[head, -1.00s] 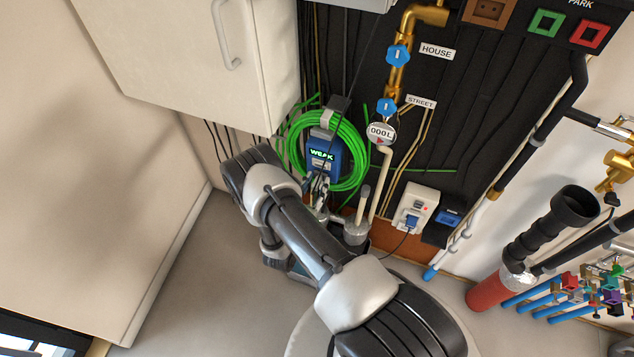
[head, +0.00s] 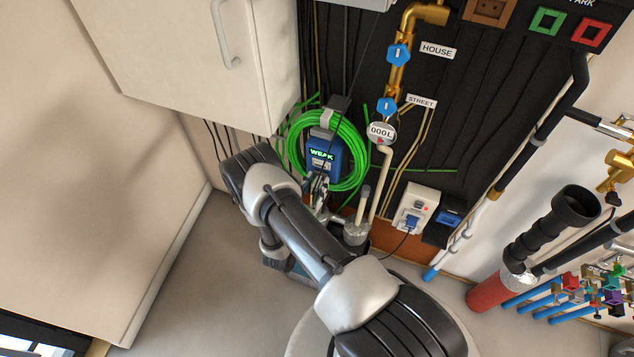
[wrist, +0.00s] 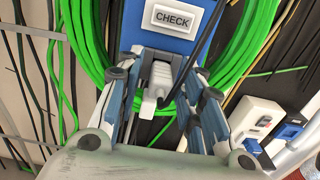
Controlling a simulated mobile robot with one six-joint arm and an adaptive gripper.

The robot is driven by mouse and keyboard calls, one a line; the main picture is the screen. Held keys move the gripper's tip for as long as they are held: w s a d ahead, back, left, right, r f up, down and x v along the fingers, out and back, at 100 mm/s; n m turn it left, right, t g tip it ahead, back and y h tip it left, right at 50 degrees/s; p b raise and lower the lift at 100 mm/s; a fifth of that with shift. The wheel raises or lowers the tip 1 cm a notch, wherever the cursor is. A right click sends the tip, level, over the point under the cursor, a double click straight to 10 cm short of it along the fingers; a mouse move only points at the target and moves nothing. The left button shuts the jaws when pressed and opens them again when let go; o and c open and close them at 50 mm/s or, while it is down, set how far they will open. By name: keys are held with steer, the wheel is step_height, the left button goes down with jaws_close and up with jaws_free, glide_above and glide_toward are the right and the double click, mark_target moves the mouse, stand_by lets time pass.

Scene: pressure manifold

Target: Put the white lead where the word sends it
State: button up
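A blue tester (head: 324,156) with a lit display reading WEAK hangs in front of a coil of green hose. In the wrist view the blue tester (wrist: 165,40) carries a CHECK label. A whitish plug (wrist: 160,76) sits below that label, with a dark cable by it; I cannot tell whether it is the white lead's end. My gripper (wrist: 166,68) has one finger on each side of this plug, with gaps showing beside it. In the head view my gripper (head: 318,186) is just below the tester, partly hidden by my arm.
Brown (head: 489,11), green (head: 546,22) and red (head: 591,33) sockets sit at the top right by a PARK label. A white outlet box (head: 416,207) holds a blue plug. HOUSE (head: 437,52) and STREET (head: 421,101) labels mark the brass pipe. A cabinet (head: 200,60) overhangs left.

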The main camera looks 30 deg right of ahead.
mark_target(314, 189)
jaws_close()
stand_by(0.3)
steer(key=shift+v, duration=3.05)
